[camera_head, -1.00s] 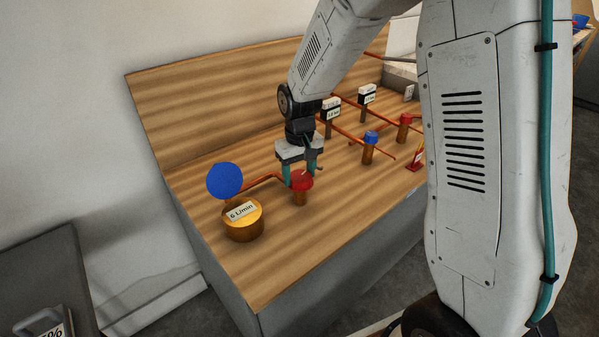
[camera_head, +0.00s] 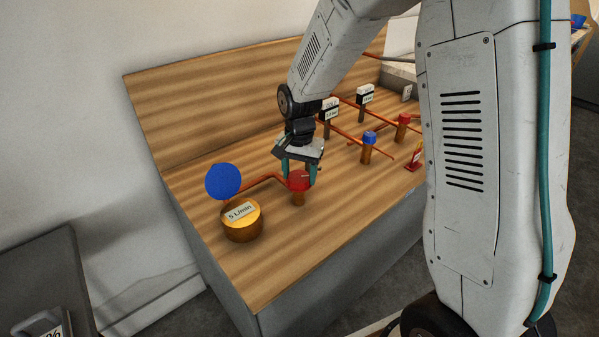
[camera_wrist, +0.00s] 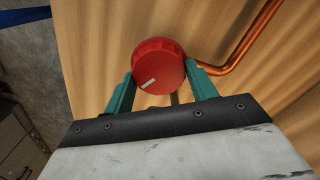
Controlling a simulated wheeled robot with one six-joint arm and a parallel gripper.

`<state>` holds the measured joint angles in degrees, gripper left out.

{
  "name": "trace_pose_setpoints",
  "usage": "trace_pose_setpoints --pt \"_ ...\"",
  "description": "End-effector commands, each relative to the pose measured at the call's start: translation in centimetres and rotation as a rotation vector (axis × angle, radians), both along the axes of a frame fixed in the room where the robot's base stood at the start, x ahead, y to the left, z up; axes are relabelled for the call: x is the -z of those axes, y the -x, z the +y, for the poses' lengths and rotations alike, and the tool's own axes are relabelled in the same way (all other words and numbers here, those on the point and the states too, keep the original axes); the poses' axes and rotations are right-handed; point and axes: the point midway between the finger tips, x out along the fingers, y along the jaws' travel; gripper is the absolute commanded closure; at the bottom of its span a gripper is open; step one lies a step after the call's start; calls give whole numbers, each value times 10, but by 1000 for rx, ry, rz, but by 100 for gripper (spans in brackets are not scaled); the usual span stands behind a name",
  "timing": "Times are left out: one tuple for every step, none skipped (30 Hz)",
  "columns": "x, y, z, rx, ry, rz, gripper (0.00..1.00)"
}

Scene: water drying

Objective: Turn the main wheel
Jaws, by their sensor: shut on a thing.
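A red round wheel (camera_head: 299,181) sits on a short copper post near the front left of the wooden bench. In the wrist view the red wheel (camera_wrist: 159,66) shows a white mark at its lower left. My gripper (camera_head: 299,172) points down over it, with its teal fingers on both sides; it is shut on the red wheel. In the wrist view my gripper (camera_wrist: 160,85) has a finger at the wheel's left and right edges. A copper gauge (camera_head: 241,221) to the left has a label reading "5 L/min".
A blue disc (camera_head: 223,181) stands behind the gauge, joined to the copper pipe (camera_head: 262,182). A blue knob (camera_head: 369,137), another red knob (camera_head: 403,120) and small meters (camera_head: 364,95) stand farther right. The bench front (camera_head: 310,270) is clear.

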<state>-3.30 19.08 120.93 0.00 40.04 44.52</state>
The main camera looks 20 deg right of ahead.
Motion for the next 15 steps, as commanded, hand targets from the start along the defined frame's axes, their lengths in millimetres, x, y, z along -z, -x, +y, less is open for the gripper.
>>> trace_pose_setpoints --pt "-2 -2 0 23 0 -6 66" --pt "-2 -2 0 34 0 -7 66" --pt "-2 -2 0 51 0 -7 66" --pt "-2 -2 0 60 0 -7 66" --pt "-2 -2 0 69 0 -7 66" --pt "-2 -2 0 81 0 -7 66" --pt "-2 -2 0 87 0 -7 66" --pt "-2 -2 0 93 0 -7 66" --pt "-2 -2 0 100 0 -7 66" --pt "-2 -2 0 104 0 -7 66" --pt "-2 -2 0 107 0 -7 66" --pt "-2 -2 0 111 0 -7 66" --pt "-2 -2 0 112 0 -7 66" --pt "-2 -2 0 114 0 -7 66" --pt "-2 -2 0 115 0 -7 66"
